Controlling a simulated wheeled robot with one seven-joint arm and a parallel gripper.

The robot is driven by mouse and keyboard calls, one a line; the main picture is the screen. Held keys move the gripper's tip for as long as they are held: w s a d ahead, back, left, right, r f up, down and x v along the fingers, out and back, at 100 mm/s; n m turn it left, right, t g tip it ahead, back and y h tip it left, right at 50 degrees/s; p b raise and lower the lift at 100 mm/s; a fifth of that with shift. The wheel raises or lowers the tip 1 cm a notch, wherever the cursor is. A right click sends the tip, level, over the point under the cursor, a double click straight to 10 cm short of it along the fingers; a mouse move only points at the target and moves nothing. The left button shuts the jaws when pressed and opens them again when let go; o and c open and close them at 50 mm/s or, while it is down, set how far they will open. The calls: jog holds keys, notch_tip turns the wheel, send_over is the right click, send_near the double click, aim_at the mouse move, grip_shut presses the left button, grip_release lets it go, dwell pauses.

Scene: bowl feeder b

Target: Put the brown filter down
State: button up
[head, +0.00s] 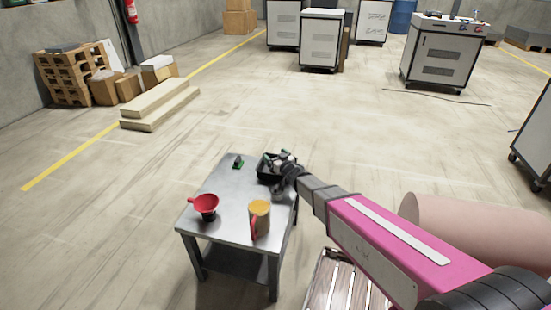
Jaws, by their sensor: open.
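I cannot pick out the brown filter for certain. A cylinder with an orange-brown top (259,207) and a red part at its left side stands at the near right of a grey metal table (226,185). A red funnel-shaped cup with a handle (206,202) sits on a dark base at the near left. My gripper (285,169) is open at the table's far right, beside or over a black tray (263,174). The gripper covers part of the tray, and whatever lies between its fingers is too small to tell.
A small green and black object (238,162) lies at the table's far left. The middle of the tabletop is clear. A slatted wooden pallet (343,285) and a large pinkish roll (470,232) lie to the right. White cabinets (321,40) stand farther back.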

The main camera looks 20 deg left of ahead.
jog(key=shift+s+d+r, duration=0.1)
jog(key=shift+d+r, duration=0.05)
jog(key=shift+r, duration=0.3)
jog(key=v, duration=1.2)
jog(key=w+d+f+m+h, duration=0.15)
jog(key=d+h, duration=0.25)
jog(key=d, duration=0.4)
jog(key=w+d+m+g+h, duration=0.1)
jog(key=w+d+m+h, duration=0.25)
jog(key=d, duration=0.55)
jog(key=w+d+f+m+h, duration=0.15)
jog(key=d+h, duration=0.25)
jog(key=d, duration=0.4)
jog(key=s+d+m+g+h, duration=0.1)
jog(key=s+d+g, duration=0.4)
jog(key=d, duration=0.5)
jog(key=s+d+r+m+g+h, duration=0.1)
jog(key=s+d+m+g, duration=0.1)
jog(key=s+d+g, duration=0.3)
jog(key=s+d, duration=0.3)
jog(key=d, duration=0.3)
jog(key=shift+r+m, duration=0.35)
jog(key=shift+a+h, duration=0.1)
jog(key=shift+h, duration=0.15)
